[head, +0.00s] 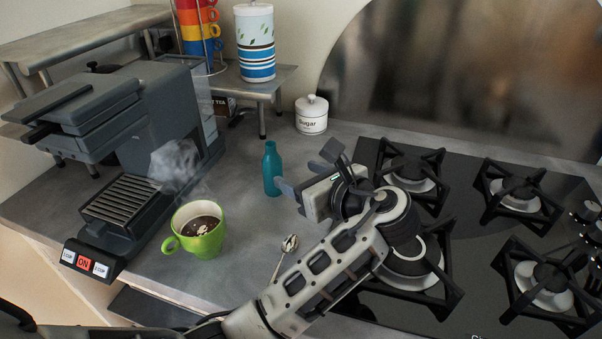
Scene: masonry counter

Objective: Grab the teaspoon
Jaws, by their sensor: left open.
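The teaspoon (290,243) is a small metal spoon lying on the grey counter, to the right of the green cup. Its bowl end shows, and the rest of it runs down toward my forearm, which partly hides it. My left gripper (302,168) is open and empty. In the picture it is above and to the right of the teaspoon, apart from it, near the blue bottle. My right gripper is not in view.
A green cup (207,240) of dark drink stands by the coffee machine (150,120). A teal bottle (271,168) stands just left of my left gripper. A sugar jar (311,117) is behind. The black gas hob (470,240) fills the right.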

